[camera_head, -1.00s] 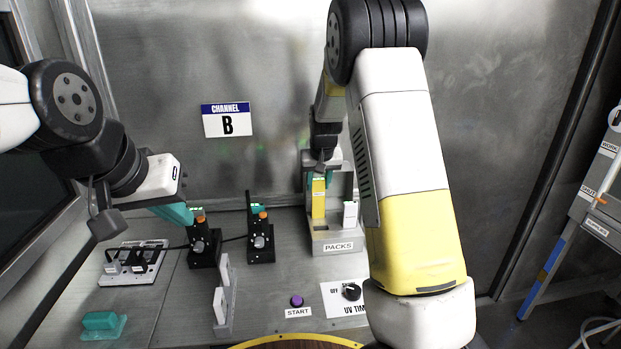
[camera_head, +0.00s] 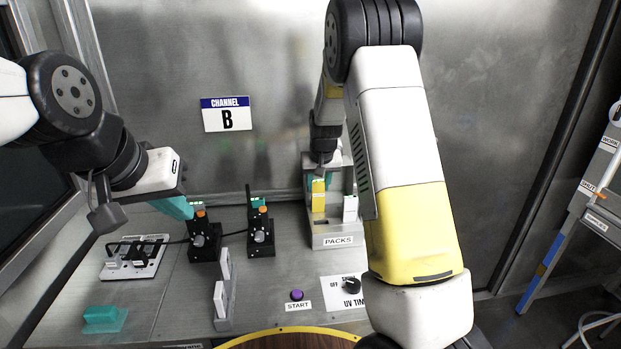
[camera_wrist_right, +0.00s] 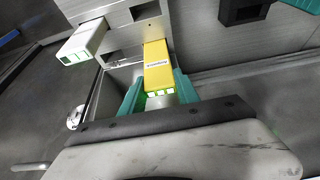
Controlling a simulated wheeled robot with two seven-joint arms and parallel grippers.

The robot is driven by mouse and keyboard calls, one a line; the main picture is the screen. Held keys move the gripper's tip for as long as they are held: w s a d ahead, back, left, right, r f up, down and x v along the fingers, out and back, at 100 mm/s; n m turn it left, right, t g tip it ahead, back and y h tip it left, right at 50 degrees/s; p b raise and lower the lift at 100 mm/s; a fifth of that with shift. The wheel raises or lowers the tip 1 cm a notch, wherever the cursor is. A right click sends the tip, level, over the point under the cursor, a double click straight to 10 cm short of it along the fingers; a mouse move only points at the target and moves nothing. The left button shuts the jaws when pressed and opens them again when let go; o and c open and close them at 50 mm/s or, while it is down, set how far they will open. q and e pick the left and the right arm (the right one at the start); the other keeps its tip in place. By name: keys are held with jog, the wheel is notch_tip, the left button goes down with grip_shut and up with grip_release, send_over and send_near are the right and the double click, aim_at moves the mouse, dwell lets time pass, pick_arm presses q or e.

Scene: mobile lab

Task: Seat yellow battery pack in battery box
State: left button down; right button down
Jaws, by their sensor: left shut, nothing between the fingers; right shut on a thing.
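The yellow battery pack (camera_head: 318,197) stands in the grey rack labelled PACKS (camera_head: 337,241). My right gripper (camera_wrist_right: 158,92) is shut on the pack, one teal finger on each side. In the right wrist view the yellow pack (camera_wrist_right: 157,62) shows a label and green-lit squares on its near end. In the head view my right gripper (camera_head: 319,184) is small and partly hidden. My left gripper (camera_head: 185,211) is shut and empty, close to the left black device. I cannot tell which object is the battery box.
A white pack (camera_head: 350,208) stands beside the yellow one. Two black devices with orange tops (camera_head: 204,240) (camera_head: 260,236) stand left of the rack. A grey upright holder (camera_head: 225,295), purple START button (camera_head: 297,295), UV knob (camera_head: 352,286) and teal block (camera_head: 101,314) are nearer.

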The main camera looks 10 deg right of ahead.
jog(key=shift+f, duration=1.2)
jog(key=c, duration=0.8)
grip_release()
jog(key=shift+v, duration=3.85)
jog(key=shift+r, duration=0.1)
jog(key=s+r+y, duration=0.1)
jog(key=s+r, duration=0.4)
jog(key=s, duration=0.3)
jog(key=s+r+t+y, duration=0.1)
jog(key=s+r, duration=0.4)
jog(key=s, duration=0.3)
jog(key=s+r+y, duration=0.1)
jog(key=s+r, duration=0.4)
jog(key=s, duration=0.3)
jog(key=shift+n+t+h, duration=0.3)
jog(key=shift+h, duration=0.1)
jog(key=s, duration=0.9)
jog(key=shift+s+f, duration=0.25)
jog(key=shift+s, duration=0.1)
